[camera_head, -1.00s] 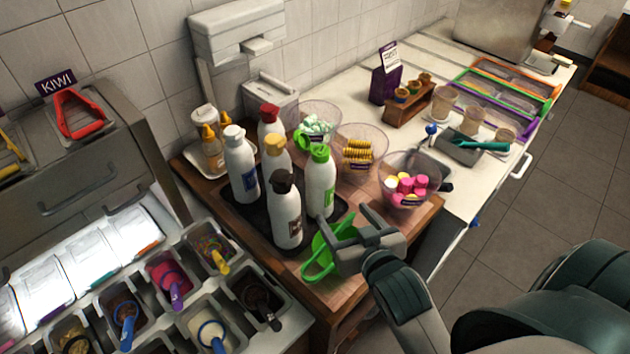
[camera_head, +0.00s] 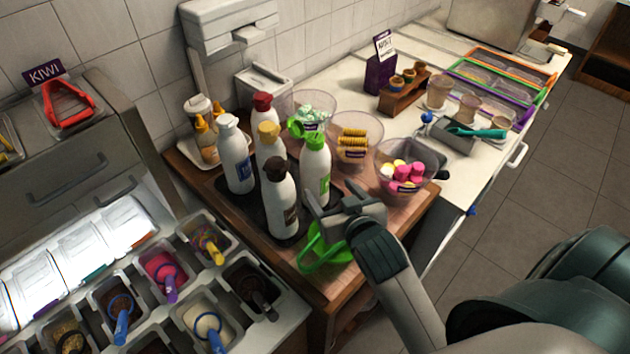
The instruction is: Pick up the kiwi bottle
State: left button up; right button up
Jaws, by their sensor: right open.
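The bottle with the green cap and green label (camera_head: 316,168), which I take for the kiwi bottle, stands upright at the right of a group of white bottles on a dark tray. My right gripper (camera_head: 332,192) is open and empty. Its fingers point toward the lower part of this bottle from the front right, and one finger overlaps its lower edge in the picture. I cannot tell whether they touch. My left gripper is not in view.
Bottles with brown (camera_head: 280,200), yellow (camera_head: 269,147), blue-labelled white (camera_head: 238,158) and red (camera_head: 262,104) looks crowd close by. A green-handled object (camera_head: 324,252) lies below the gripper. Clear bowls, one with pink and yellow sweets (camera_head: 405,175), stand to the right.

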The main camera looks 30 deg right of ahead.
aim_at(321, 179)
jog(key=p+x, duration=0.1)
jog(key=x, duration=0.4)
jog(key=shift+d+r, duration=0.1)
jog(key=shift+r, duration=0.05)
jog(key=shift+w+f+p, duration=0.25)
jog(key=shift+w+p, duration=0.05)
jog(key=shift+w, duration=0.2)
jog(key=shift+w+p, duration=0.6)
jog(key=shift+p, duration=0.05)
jog(key=p+x, duration=0.1)
jog(key=x, duration=0.1)
jog(key=shift+w+f, duration=0.1)
jog(key=shift+w, duration=0.25)
jog(key=shift+w+d+f+p, duration=0.1)
jog(key=shift+w+f+p, duration=0.3)
jog(key=shift+w, duration=0.15)
jog(key=c, duration=0.8)
jog(key=shift+w+r, duration=0.1)
jog(key=shift+r, duration=0.1)
